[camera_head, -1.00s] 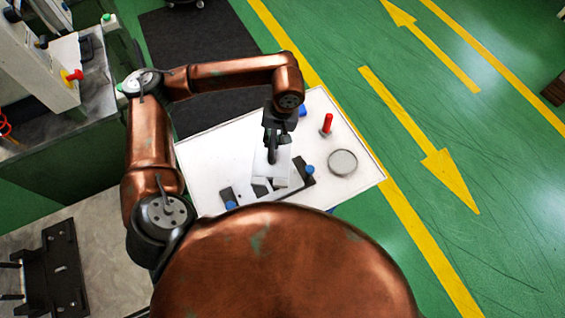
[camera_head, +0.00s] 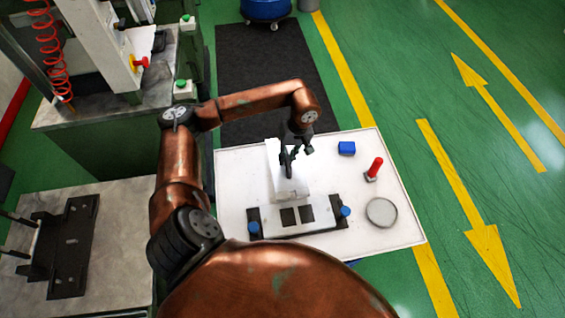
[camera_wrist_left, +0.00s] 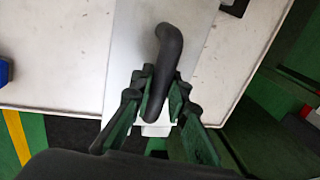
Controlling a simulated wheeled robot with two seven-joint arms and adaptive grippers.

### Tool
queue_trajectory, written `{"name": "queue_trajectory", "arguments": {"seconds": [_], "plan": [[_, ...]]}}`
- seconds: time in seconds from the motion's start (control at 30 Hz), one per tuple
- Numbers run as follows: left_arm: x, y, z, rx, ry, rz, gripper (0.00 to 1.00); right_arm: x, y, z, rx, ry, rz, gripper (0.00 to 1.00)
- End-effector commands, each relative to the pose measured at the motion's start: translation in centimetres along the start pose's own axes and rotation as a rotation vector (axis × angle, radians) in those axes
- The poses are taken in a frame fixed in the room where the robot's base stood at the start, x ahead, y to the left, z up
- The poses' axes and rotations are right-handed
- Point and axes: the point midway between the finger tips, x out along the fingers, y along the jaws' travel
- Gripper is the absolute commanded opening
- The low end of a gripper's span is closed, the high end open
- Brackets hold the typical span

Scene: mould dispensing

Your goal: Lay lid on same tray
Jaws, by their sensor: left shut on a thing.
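The lid (camera_head: 280,183) is a pale flat plate with a black curved handle (camera_wrist_left: 170,55). My left gripper (camera_head: 297,155) is shut on this handle; in the wrist view its fingers (camera_wrist_left: 155,95) sit either side of it. The lid is behind the tray (camera_head: 320,218), its near end close to the tray's back edge; whether they touch is unclear. The tray is pale with two dark square areas (camera_head: 289,216), dark end brackets and blue knobs (camera_head: 345,211). My right gripper is not in view.
The white table (camera_head: 240,170) also holds a blue block (camera_head: 347,148), a red-handled tool (camera_head: 375,167) and a round grey dish (camera_head: 381,212) to the right. A bench with a dark fixture (camera_head: 62,245) stands at left.

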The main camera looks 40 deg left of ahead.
Motion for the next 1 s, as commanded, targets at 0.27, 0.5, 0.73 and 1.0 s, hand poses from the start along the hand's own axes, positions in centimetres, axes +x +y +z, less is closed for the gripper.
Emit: {"name": "queue_trajectory", "arguments": {"seconds": [0.27,0.5,0.73,1.0], "plan": [[3.5,-0.1,-2.5,0.001,-0.003,0.002,0.00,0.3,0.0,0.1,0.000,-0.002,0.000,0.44],[4.4,-0.1,-3.2,0.002,-0.002,0.001,0.00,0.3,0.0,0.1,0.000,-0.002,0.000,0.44],[7.1,0.3,-3.6,0.003,-0.005,0.001,0.00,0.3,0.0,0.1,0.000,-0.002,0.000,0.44],[7.9,0.5,-3.7,0.004,0.000,0.002,0.00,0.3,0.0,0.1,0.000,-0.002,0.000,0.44]]}}
